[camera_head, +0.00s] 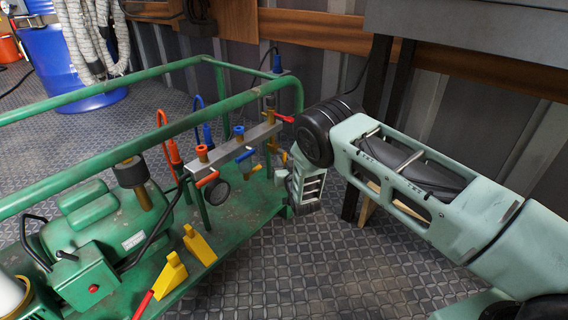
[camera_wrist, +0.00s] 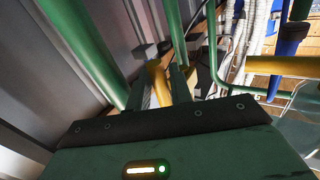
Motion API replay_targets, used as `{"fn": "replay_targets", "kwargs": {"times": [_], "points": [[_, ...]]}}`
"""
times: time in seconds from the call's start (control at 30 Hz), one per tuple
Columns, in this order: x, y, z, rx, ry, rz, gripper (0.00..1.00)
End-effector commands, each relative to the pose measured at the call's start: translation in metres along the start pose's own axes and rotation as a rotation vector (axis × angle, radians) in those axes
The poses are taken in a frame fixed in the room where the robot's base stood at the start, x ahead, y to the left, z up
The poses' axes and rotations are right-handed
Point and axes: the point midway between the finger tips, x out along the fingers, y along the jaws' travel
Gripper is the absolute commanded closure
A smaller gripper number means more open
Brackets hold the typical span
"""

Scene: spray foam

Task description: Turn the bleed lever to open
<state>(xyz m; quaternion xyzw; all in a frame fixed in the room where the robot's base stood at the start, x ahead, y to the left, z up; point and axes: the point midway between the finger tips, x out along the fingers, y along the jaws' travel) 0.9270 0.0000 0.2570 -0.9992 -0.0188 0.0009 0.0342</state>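The spray foam machine's grey manifold bar (camera_head: 236,148) carries orange, blue, red and yellow handles; none bears a label I can read, so I cannot tell which is the bleed lever. A yellow handle (camera_head: 284,156) is at its right end, and a red lever (camera_head: 284,118) points right above it. My gripper (camera_head: 283,168) reaches in from the right, beside that end, its tips partly hidden. In the wrist view, my gripper's (camera_wrist: 161,76) two fingers stand apart with a yellow piece (camera_wrist: 157,82) between them. Whether they press on it is unclear.
Green frame tubes (camera_head: 150,92) run around the machine, one close to my gripper (camera_wrist: 85,48). A green motor unit (camera_head: 110,225) and yellow wedge-shaped parts (camera_head: 200,246) are on its base. A blue drum (camera_head: 65,70) stands at the back left. The floor in front is clear.

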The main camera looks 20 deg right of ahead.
Motion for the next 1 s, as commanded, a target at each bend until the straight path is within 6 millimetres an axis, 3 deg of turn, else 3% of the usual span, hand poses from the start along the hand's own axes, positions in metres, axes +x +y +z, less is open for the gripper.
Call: {"fn": "replay_targets", "kwargs": {"times": [0.1,0.2,0.77,0.8,1.0], "points": [[-0.0001,0.0001,-0.0004,0.000,0.000,0.000,0.79],[-0.0002,0.0001,-0.0003,0.000,0.000,0.000,1.00],[0.0016,0.0030,-0.0002,-0.082,0.055,-0.004,1.00],[0.0016,0.0030,-0.0002,-0.082,0.055,-0.004,0.79],[0.0015,0.0029,-0.0002,-0.082,0.055,-0.004,0.79]]}}
